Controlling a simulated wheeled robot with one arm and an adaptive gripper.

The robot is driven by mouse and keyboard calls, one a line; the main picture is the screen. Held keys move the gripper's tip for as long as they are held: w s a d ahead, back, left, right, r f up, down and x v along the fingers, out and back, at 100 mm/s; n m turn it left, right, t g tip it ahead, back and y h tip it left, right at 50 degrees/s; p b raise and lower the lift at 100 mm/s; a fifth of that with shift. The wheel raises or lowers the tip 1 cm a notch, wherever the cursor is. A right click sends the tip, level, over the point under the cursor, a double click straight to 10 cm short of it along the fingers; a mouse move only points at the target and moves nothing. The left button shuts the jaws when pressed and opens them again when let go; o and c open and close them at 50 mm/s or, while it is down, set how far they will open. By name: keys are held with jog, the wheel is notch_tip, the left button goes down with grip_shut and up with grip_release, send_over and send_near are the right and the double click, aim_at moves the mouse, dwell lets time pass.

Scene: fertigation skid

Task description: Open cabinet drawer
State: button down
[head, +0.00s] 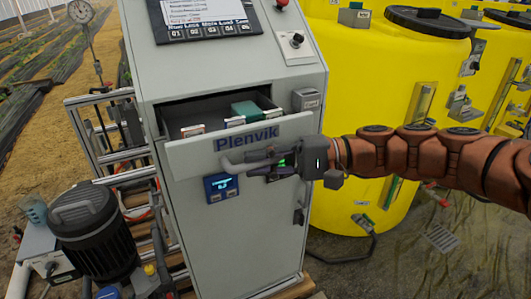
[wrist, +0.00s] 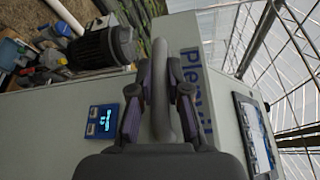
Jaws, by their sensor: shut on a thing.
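The grey cabinet (head: 260,225) stands in the middle of the head view. Its upper drawer (head: 190,152), labelled "Plenvik", is pulled partly out, and several small items show inside it. The drawer's curved grey handle (head: 235,166) is on its front; it also shows in the wrist view (wrist: 161,80). My gripper (head: 262,163) reaches in from the right and is shut on the handle. In the wrist view my gripper's fingers (wrist: 162,75) lie on both sides of the handle bar.
A blue display box (head: 221,187) is on the cabinet front below the drawer. A control panel (head: 205,20) tops the cabinet. Yellow tanks (head: 365,90) stand at the right behind my arm. A dark motor (head: 92,230) and metal frame (head: 120,130) are at the left.

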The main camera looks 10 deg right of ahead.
jog(key=shift+s+d, duration=0.15)
jog(key=shift+s, duration=0.35)
jog(key=c, duration=1.1)
grip_release()
jog(key=shift+c, duration=0.2)
jog(key=d+r, duration=0.1)
jog(key=d, duration=1.1)
jog(key=shift+s, duration=0.45)
